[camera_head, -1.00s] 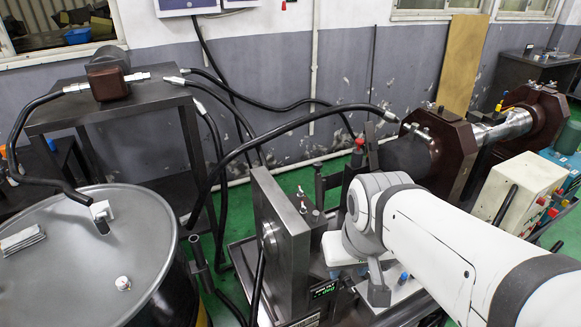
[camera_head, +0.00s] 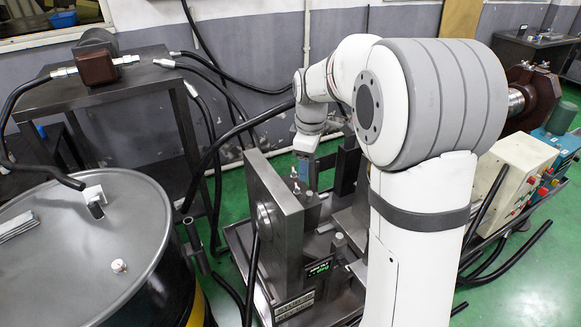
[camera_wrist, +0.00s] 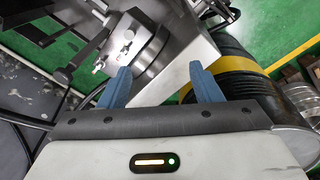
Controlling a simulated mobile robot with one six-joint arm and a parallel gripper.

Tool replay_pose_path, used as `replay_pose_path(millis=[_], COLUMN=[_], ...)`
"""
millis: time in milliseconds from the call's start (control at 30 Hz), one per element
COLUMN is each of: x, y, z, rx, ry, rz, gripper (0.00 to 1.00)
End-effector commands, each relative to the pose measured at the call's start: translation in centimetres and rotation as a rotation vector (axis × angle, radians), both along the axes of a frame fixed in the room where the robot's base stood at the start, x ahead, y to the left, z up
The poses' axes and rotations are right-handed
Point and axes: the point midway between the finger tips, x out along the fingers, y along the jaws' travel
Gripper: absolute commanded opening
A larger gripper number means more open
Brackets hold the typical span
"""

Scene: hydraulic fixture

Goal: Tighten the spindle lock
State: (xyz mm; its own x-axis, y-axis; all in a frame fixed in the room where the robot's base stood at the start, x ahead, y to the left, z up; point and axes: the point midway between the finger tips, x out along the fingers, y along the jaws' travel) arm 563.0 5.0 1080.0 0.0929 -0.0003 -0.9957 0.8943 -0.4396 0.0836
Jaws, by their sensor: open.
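My gripper (camera_wrist: 157,75) is open and empty, its two blue fingers apart in the wrist view. Ahead of the fingertips is a round metal spindle end (camera_wrist: 137,45) with a small silver winged screw (camera_wrist: 119,49) on it, which looks like the spindle lock. The screw lies beyond the left finger, apart from it. My arm hides much of the fixture's right side, and I cannot tell how tight the screw is.
A grey-topped drum (camera_head: 90,235) stands at the left, and its yellow-banded side (camera_wrist: 255,70) shows in the wrist view. A dark side table (camera_head: 100,92) carries a brown coupling. Black hoses (camera_head: 215,150) run to the fixture. A cream control box (camera_head: 515,165) stands at the right.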

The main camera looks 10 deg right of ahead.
Motion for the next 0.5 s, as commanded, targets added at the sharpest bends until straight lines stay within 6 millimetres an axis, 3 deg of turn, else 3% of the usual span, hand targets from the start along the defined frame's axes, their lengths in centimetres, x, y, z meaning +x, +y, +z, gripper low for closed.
replay_pose_path(millis=[33,200,333,500], x=[2.2,8.0,10.7,12.3], y=[0.0,0.1,0.1,0.1], z=[-1.5,-5.6,-8.2,-10.0], rx=[-0.007,-0.023,-0.027,-0.028], ry=[0.019,0.058,0.078,0.089], rz=[0.081,0.363,0.519,0.618], gripper=[0.58,0.58,0.58,0.58])
